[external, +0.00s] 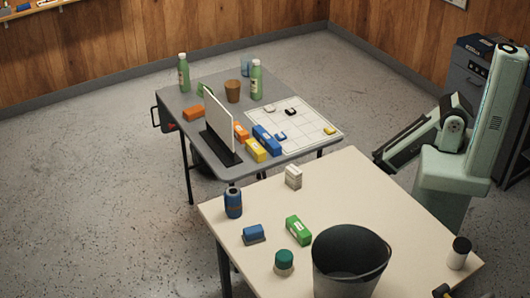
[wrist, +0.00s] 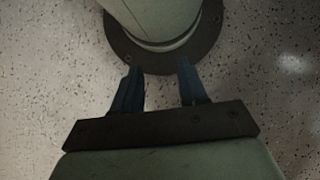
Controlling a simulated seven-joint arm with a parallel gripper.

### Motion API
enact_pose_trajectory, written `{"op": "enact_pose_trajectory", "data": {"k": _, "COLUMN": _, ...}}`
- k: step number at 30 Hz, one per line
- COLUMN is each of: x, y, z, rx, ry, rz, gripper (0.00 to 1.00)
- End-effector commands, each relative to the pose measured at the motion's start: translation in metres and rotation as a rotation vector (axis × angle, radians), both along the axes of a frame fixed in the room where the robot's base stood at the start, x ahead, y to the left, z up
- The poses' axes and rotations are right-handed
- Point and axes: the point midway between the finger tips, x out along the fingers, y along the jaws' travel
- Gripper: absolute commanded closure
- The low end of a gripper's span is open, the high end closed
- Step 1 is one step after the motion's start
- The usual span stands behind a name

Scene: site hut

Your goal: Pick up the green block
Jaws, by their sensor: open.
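A green block (external: 298,229) with a pale label lies on the cream table (external: 345,190) in the external view, left of a dark bucket. My gripper (wrist: 158,78) is open and empty in the wrist view, its two dark blue fingers apart over the speckled floor, near my own base. In the external view my arm is folded at the right, off the table's far right side, well away from the green block; its fingers cannot be made out there. The green block is not in the wrist view.
Near the block are a dark bucket (external: 350,262), a green-topped jar (external: 284,262), a blue block (external: 253,234), a blue can (external: 233,203) and a white box (external: 293,177). A grey table (external: 185,93) behind holds bottles, coloured blocks and an upright white panel (external: 218,125).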

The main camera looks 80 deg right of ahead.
Motion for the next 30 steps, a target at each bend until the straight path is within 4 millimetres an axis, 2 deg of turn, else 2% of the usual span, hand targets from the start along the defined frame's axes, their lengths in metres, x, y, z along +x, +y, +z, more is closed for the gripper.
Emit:
{"op": "enact_pose_trajectory", "data": {"k": 10, "x": 0.0, "y": 0.0, "z": 0.0, "rx": 0.0, "ry": 0.0, "rz": 0.0, "gripper": 0.56}}
{"op": "enact_pose_trajectory", "data": {"k": 19, "x": 0.0, "y": 0.0, "z": 0.0, "rx": 0.0, "ry": 0.0, "rz": 0.0, "gripper": 0.28}}
{"op": "enact_pose_trajectory", "data": {"k": 30, "x": 0.0041, "y": -0.0035, "z": 0.0009, "rx": 0.031, "ry": 0.008, "rz": 0.044, "gripper": 0.28}}
